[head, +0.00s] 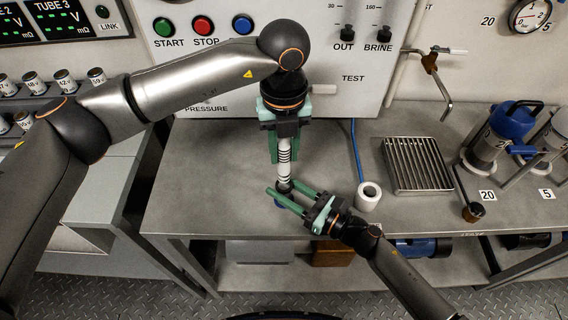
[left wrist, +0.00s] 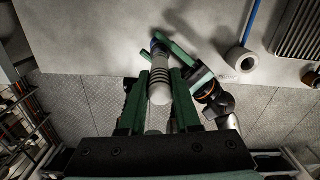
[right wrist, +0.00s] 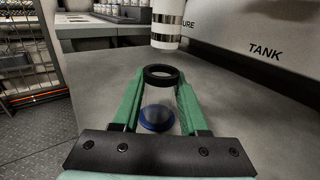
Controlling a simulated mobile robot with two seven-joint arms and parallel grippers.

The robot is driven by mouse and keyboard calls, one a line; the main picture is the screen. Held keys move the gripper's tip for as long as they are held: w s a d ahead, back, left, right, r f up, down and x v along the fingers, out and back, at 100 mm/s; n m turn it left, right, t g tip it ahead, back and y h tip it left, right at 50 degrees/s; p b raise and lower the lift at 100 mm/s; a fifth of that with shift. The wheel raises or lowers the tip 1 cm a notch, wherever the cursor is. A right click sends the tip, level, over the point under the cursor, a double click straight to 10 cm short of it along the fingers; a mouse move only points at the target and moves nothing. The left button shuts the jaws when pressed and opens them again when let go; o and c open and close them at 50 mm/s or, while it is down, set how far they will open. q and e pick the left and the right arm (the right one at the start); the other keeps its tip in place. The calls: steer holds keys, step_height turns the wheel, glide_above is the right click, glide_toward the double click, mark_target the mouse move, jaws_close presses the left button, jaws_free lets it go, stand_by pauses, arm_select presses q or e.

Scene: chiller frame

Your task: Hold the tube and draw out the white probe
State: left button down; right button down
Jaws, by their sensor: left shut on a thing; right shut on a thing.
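The white probe (head: 284,158), with dark bands in the head view, hangs upright from my left gripper (head: 272,160), whose green fingers are shut on it. It also shows between the fingers in the left wrist view (left wrist: 160,92). The clear tube (right wrist: 160,98) has a black ring at its mouth and a blue base. My right gripper (head: 287,200) is shut on the tube from the side, just above the bench. In the right wrist view the probe's lower end (right wrist: 166,38) is above the ring, with a visible gap between them.
A white ring-shaped roll (head: 368,197) stands right of my right gripper, with a blue hose behind it. A slotted metal drain (head: 418,164) lies farther right. The control panel (head: 340,60) rises behind. The bench (head: 200,190) is clear on the left.

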arm_select(q)
steer(key=shift+r, duration=3.9)
arm_select(e)
steer(key=shift+c, duration=1.8)
jaws_free()
steer(key=v, duration=1.2)
steer(key=shift+d, duration=0.1)
